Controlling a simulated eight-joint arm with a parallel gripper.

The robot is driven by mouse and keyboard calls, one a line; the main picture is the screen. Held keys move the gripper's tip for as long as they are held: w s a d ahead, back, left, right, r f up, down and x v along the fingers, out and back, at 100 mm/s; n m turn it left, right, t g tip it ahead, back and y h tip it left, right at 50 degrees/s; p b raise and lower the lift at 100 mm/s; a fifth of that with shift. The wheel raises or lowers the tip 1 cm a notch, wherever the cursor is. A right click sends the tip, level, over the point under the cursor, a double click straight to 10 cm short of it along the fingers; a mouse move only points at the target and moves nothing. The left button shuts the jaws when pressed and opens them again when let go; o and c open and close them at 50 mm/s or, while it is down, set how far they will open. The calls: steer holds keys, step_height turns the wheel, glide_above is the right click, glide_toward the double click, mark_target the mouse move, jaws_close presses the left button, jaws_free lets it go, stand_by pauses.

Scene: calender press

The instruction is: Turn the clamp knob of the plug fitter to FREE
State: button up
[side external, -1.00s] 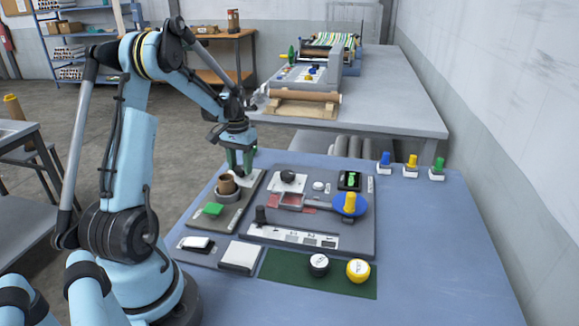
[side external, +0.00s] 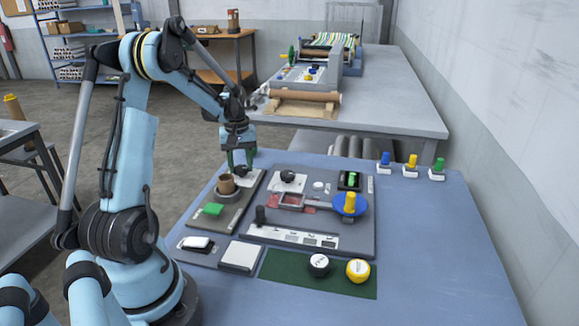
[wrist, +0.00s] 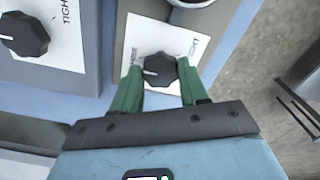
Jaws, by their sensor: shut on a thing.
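The plug fitter is a grey plate (side external: 217,233) with a brown plug (side external: 226,184) upright in a round holder and a green button (side external: 212,209). Its black clamp knob (wrist: 160,70) sits on a white label plate at the far end. My gripper (side external: 241,168) points down there, and its green fingers are shut on the knob. In the wrist view the fingers stand on either side of it. The knob's white pointer line faces left in that view. The label on the right seems to read TIGHT; the left one is partly hidden by a finger and unreadable.
A larger grey panel (side external: 360,241) stands close beside the fitter, with another black knob (side external: 288,176), a blue disc with a yellow knob (side external: 350,203) and a black lever (side external: 261,216). The blue table (side external: 440,260) is clear at the right.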

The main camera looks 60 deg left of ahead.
mark_target(241, 168)
stand_by(0.4)
steer(key=o, duration=1.1)
steer(key=shift+c, duration=0.2)
step_height(241, 168, up, 12)
